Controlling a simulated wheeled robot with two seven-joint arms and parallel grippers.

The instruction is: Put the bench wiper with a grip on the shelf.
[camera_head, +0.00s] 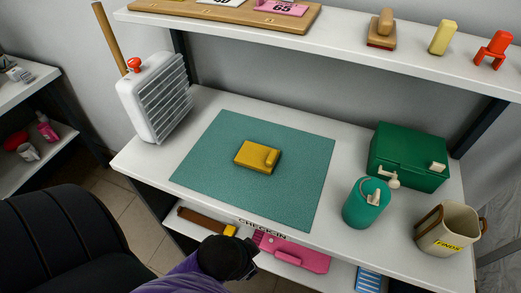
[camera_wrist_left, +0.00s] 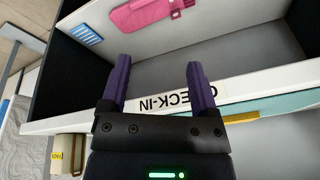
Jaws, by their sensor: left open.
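The bench wiper appears to be the yellow block with a raised grip (camera_head: 258,157); it lies flat on the teal mat (camera_head: 205,165) on the desk. The white upper shelf (camera_head: 335,42) runs along the back, above the desk. My left gripper (camera_head: 245,265) is low at the desk's front edge, below and in front of the wiper and apart from it. In the left wrist view its two purple fingers (camera_wrist_left: 158,62) are spread and empty, by the CHECK-IN edge (camera_wrist_left: 170,101). My right gripper is not in view.
The shelf holds a wooden board (camera_head: 235,12), a wooden-handled block (camera_head: 382,30), a yellow piece (camera_head: 443,37) and a red piece (camera_head: 494,48). A pink case (camera_head: 292,252) lies below.

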